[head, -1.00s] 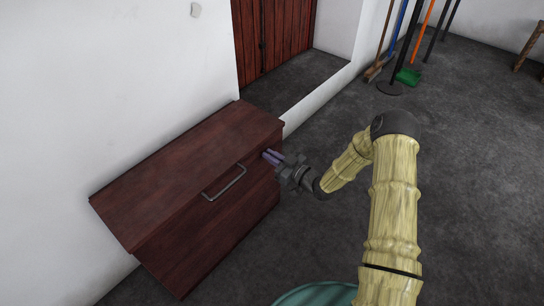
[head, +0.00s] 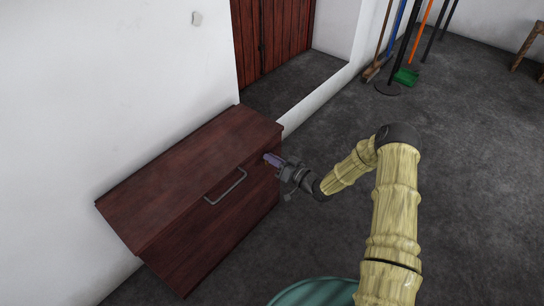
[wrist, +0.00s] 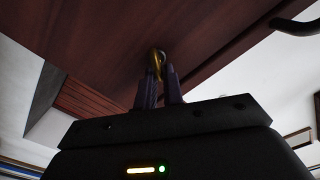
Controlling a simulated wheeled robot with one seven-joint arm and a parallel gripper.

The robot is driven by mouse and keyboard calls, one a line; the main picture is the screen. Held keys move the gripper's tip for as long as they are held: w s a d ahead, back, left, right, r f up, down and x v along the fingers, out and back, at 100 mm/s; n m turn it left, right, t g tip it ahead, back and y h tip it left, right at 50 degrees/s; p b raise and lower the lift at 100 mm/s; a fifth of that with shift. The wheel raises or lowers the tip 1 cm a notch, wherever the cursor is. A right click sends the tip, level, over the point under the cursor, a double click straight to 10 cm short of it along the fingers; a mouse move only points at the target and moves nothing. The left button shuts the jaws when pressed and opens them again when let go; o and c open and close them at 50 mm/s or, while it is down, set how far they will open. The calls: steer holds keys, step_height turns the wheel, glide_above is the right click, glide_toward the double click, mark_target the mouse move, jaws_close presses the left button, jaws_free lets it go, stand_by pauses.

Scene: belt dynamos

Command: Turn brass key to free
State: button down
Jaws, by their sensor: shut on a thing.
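The brass key (wrist: 157,62) shows in the wrist view as a small yellow piece on the dark red wooden front of the chest (wrist: 110,45). My gripper (wrist: 160,85) has its two purple fingers shut on the key, one on each side. In the head view my gripper (head: 272,159) is at the upper right of the chest front (head: 215,235), to the right of the metal handle (head: 226,187). The key is hidden there by my fingers. The chest lid (head: 190,175) is down.
The chest stands against a white wall (head: 90,90). A doorway with a red plank door (head: 280,35) is behind it. Brooms and poles (head: 400,50) lean at the back, with a wooden stool (head: 530,45) at the far right. The grey floor on the right is clear.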

steer(key=m, duration=0.3)
steer(key=f+m, duration=0.1)
steer(key=m, duration=0.3)
steer(key=m+p, duration=0.1)
steer(key=m, duration=0.3)
steer(key=shift+w+d+f, duration=0.2)
steer(key=shift+d+f, duration=0.05)
steer(key=shift+f, duration=0.05)
steer(key=shift+m, duration=0.3)
steer(key=c, duration=1.5)
jaws_free()
steer(key=shift+r, duration=0.1)
steer(key=p+v, duration=0.4)
steer(key=v, duration=1.3)
steer(key=shift+s+d, duration=0.1)
steer(key=shift+d, duration=0.1)
